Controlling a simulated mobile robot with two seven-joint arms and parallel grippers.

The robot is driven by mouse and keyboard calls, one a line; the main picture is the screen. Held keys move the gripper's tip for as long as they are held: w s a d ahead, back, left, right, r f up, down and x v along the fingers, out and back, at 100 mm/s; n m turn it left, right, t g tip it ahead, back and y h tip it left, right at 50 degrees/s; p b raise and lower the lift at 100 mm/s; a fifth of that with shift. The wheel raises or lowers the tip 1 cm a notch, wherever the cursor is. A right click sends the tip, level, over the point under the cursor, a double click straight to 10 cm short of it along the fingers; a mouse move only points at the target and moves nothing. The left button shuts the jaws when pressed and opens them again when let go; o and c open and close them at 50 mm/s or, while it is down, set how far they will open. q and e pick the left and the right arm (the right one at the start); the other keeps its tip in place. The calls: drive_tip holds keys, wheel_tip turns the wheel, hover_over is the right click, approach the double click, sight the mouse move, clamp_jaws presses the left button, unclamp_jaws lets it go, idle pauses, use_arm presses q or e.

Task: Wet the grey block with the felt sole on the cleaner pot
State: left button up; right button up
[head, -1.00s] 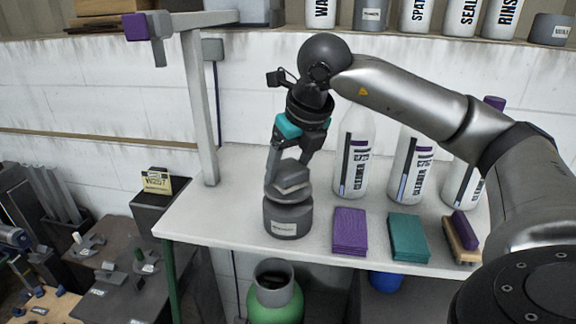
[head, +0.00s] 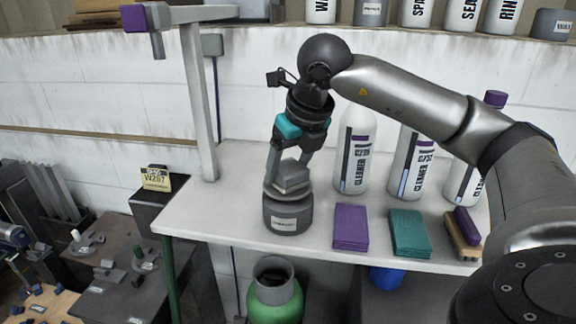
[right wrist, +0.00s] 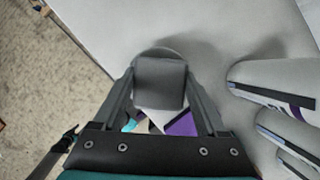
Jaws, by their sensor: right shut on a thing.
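The grey block (head: 290,176) is between the fingers of my right gripper (head: 289,170), which is shut on it. It also shows in the right wrist view (right wrist: 160,82), between the two fingers. The cleaner pot (head: 288,213) is a dark grey round pot with a white label, on the white shelf's near left part. The block is right at the pot's top, and its felt sole is hidden underneath. I cannot tell whether the sole touches the pot's wet surface. My left gripper is not in view.
On the white shelf (head: 195,222) stand several cleaner bottles (head: 356,150) behind and right of the pot. A purple cloth stack (head: 351,227), a green cloth stack (head: 410,232) and a brush (head: 462,232) lie to its right. A grey post (head: 199,110) rises at the left.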

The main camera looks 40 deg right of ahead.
sight(289, 167)
drive_tip(key=shift+f+b, duration=0.3)
drive_tip(key=shift+f, duration=0.1)
idle(0.7)
drive_tip(key=shift+r+p, duration=2.9)
drive_tip(key=shift+r, duration=0.7)
drive_tip(key=shift+s+f, duration=0.1)
